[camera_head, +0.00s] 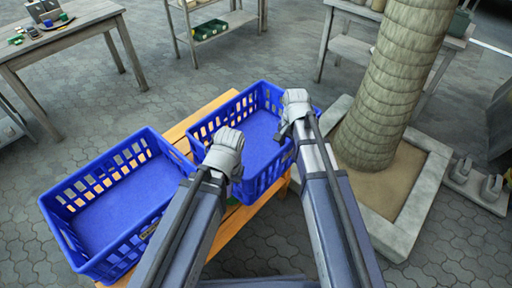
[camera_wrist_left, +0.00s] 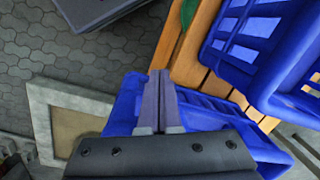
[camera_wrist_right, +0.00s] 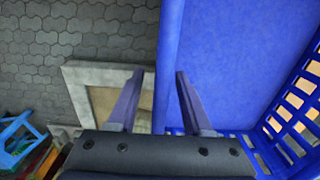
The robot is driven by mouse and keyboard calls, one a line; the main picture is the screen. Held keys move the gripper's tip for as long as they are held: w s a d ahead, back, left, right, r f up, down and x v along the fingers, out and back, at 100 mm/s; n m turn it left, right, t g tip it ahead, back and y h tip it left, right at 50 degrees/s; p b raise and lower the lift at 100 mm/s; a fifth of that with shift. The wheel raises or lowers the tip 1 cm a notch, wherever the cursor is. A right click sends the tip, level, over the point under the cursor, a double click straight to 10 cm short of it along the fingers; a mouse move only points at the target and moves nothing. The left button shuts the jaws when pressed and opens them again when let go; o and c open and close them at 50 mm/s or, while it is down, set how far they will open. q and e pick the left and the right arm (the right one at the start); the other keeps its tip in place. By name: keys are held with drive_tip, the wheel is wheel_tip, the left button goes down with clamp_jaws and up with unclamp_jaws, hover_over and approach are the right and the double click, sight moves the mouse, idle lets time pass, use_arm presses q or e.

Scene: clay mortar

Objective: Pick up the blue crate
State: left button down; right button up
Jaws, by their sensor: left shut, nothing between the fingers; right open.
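Two blue plastic crates with slotted walls stand side by side on a wooden bench: a left crate (camera_head: 122,195) and a right crate (camera_head: 253,130). Both look empty. My right gripper (camera_wrist_right: 160,78) is open at the right crate's right side. In the right wrist view, one finger shows on the inner side of that crate's wall (camera_wrist_right: 169,50) and the other on the outer side; contact cannot be told. My left gripper (camera_wrist_left: 160,78) is shut and empty, over the near side of the right crate (camera_wrist_left: 123,112). Its fingertips are hidden in the head view.
The orange-brown bench (camera_head: 188,127) shows between the crates. A tree trunk (camera_head: 395,85) in a stone-edged planter (camera_head: 405,228) stands close on the right. Grey work tables (camera_head: 75,38) and shelves stand at the back. The paved floor around is open.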

drive_tip(key=shift+f, duration=0.5)
drive_tip(key=shift+r, duration=0.1)
clamp_jaws()
idle(1.0)
